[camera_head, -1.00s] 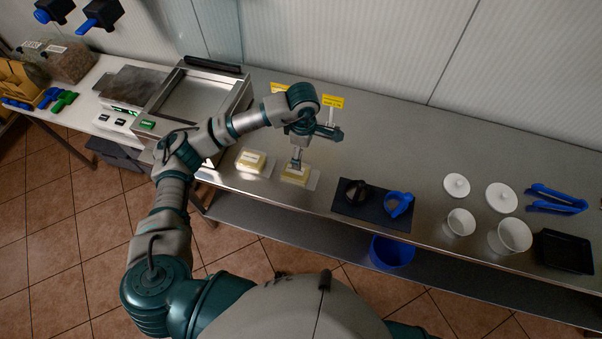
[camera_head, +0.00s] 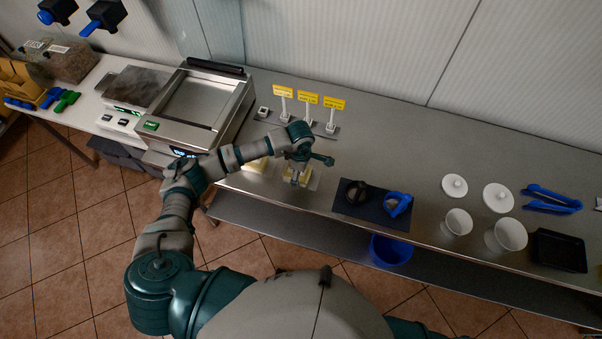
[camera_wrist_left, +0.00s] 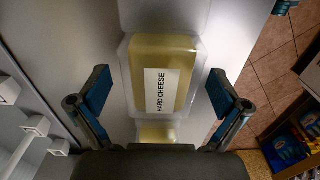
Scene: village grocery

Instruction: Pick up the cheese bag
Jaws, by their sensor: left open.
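The cheese bag is a clear pack with a yellow block and a white "HARD CHEESE" label. In the left wrist view the cheese bag (camera_wrist_left: 162,75) lies between the two fingers of my left gripper (camera_wrist_left: 158,95), with a gap on each side. In the head view my left gripper (camera_head: 297,178) is low over the same cheese bag (camera_head: 303,175) on the steel counter and hides part of it. The gripper is open. A second cheese bag (camera_head: 256,165) lies to the left, partly hidden by my forearm. My right gripper is not in view.
Yellow price signs (camera_head: 307,99) stand behind the bags. A dark mat (camera_head: 371,199) with a black item and a blue tape dispenser lies to the right. A scale (camera_head: 197,100) stands to the left. White cups (camera_head: 506,235) and blue tongs (camera_head: 552,200) are farther right.

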